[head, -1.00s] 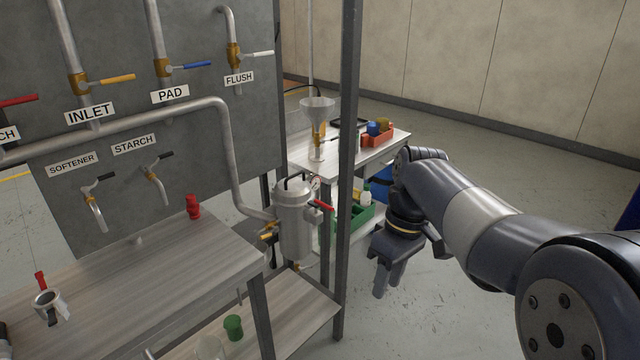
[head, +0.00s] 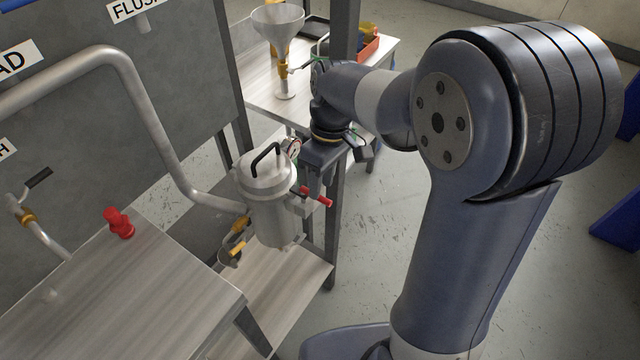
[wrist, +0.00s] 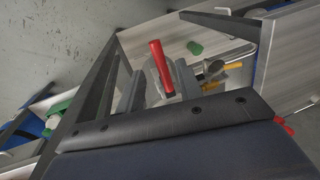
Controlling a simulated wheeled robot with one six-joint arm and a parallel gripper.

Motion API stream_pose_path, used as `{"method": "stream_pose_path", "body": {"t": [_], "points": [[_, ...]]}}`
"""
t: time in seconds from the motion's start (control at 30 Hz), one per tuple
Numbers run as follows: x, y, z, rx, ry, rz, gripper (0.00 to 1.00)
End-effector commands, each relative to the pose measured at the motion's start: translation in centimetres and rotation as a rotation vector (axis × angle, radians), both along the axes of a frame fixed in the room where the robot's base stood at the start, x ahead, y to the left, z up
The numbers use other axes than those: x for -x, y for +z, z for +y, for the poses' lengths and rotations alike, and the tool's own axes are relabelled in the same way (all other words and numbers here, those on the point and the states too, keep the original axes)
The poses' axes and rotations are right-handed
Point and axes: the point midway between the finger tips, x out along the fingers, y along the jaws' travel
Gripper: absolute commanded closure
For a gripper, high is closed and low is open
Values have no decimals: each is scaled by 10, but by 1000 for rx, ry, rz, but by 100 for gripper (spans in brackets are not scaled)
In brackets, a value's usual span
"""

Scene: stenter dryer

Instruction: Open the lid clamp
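The metal vessel (head: 268,215) stands between the bench and the frame post, with a domed lid (head: 263,172) and a black loop handle on top. A red lever (head: 316,197), which looks like the lid clamp handle, sticks out from its upper right side. My gripper (head: 318,180) points down just behind and above the lever. In the wrist view the two fingers of my gripper (wrist: 160,84) are apart, and the red lever (wrist: 160,64) shows in the gap between them. I cannot tell whether a finger touches it. The fingertips are partly hidden in the head view.
A dark post (head: 343,130) stands right beside my gripper. The bench (head: 130,285) with a red fitting (head: 119,222) is at left. A lower shelf (head: 290,285) lies below the vessel. A funnel (head: 278,25) stands on the table behind.

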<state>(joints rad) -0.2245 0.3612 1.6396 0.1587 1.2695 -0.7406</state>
Motion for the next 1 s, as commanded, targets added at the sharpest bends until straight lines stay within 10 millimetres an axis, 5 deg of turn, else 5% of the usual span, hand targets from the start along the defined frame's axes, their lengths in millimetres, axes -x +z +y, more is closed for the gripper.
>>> {"method": "stream_pose_path", "body": {"t": [0.2,0.5,0.9,1.0], "points": [[3,-18,2,-1,0,1,65],[3,-20,3,0,0,0,66],[3,-19,2,0,0,0,99],[3,-19,2,0,0,0,100]]}}
